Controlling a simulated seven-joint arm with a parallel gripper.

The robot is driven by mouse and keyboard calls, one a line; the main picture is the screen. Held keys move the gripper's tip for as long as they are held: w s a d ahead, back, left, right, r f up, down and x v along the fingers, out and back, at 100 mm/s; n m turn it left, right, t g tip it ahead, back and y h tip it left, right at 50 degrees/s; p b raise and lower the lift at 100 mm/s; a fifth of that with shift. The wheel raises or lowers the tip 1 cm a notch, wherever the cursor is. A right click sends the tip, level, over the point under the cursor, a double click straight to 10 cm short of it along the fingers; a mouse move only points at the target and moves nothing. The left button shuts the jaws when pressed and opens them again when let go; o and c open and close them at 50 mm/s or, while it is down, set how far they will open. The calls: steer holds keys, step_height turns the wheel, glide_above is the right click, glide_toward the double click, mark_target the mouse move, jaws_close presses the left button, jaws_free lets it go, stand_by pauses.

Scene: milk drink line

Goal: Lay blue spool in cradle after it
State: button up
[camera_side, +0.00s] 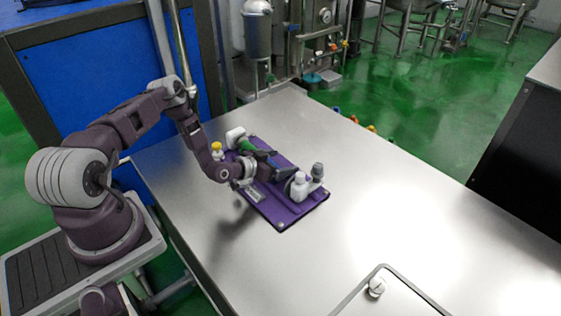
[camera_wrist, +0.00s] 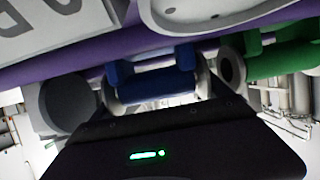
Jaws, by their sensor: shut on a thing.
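In the wrist view, the blue spool (camera_wrist: 150,86) lies crosswise between the fingers of my gripper (camera_wrist: 156,90), which is shut on it. The spool is close to the purple board, but I cannot tell whether it touches. In the side view, my gripper (camera_side: 284,164) is low over the purple board (camera_side: 283,214); the spool cannot be made out there. A green part (camera_side: 247,146) is near the gripper on the board, and it also shows at the right of the wrist view (camera_wrist: 288,58). The cradle cannot be clearly told apart.
The steel table (camera_side: 400,200) is largely clear to the right.

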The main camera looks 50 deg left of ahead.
steer(key=o, duration=1.5)
steer(key=shift+c, duration=0.2)
steer(key=shift+r, duration=0.1)
